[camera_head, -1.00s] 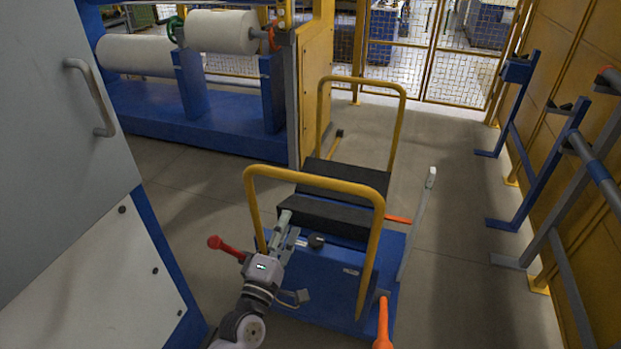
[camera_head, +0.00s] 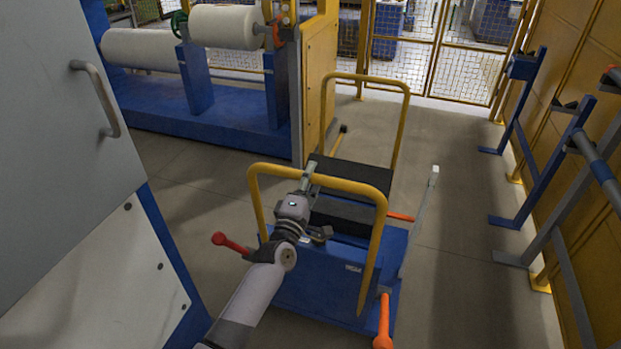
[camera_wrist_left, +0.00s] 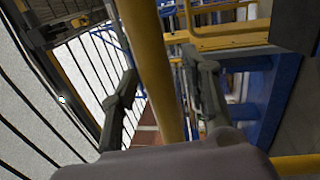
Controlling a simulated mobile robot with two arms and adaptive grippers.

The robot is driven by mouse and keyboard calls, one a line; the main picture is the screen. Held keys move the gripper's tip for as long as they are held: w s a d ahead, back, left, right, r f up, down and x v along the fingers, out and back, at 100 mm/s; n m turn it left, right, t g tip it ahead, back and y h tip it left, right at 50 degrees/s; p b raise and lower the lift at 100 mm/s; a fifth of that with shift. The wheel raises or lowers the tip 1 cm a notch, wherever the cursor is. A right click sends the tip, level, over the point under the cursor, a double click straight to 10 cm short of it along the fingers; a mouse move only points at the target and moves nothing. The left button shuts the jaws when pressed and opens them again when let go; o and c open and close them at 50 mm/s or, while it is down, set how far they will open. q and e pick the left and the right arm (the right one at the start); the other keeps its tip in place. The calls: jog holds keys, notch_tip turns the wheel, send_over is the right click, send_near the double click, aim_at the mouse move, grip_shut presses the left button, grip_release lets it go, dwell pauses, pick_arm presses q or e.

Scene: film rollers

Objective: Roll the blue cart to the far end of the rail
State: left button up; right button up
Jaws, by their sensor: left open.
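The blue cart (camera_head: 335,272) stands on the floor in front of me, with dark padded steps on top. It has a near yellow hoop handle (camera_head: 345,186) and a far yellow hoop (camera_head: 365,77). Red and orange levers stick out at its sides. My left gripper (camera_head: 308,176) is at the top bar of the near handle, left of its middle. In the left wrist view the gripper (camera_wrist_left: 163,80) is open, and the yellow bar (camera_wrist_left: 152,62) passes between its two fingers. I cannot tell whether they touch it. My right gripper is not in view. I cannot make out a rail under the cart.
A grey cabinet (camera_head: 65,130) stands close on the left. A blue machine with white rollers (camera_head: 228,27) is at the back left. Blue stands (camera_head: 560,165) line the yellow right wall. Free floor (camera_head: 455,170) lies right of the cart, up to a mesh fence (camera_head: 465,75).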

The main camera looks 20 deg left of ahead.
pick_arm(q)
jog(key=shift+c, duration=0.4)
grip_shut()
dwell(0.4)
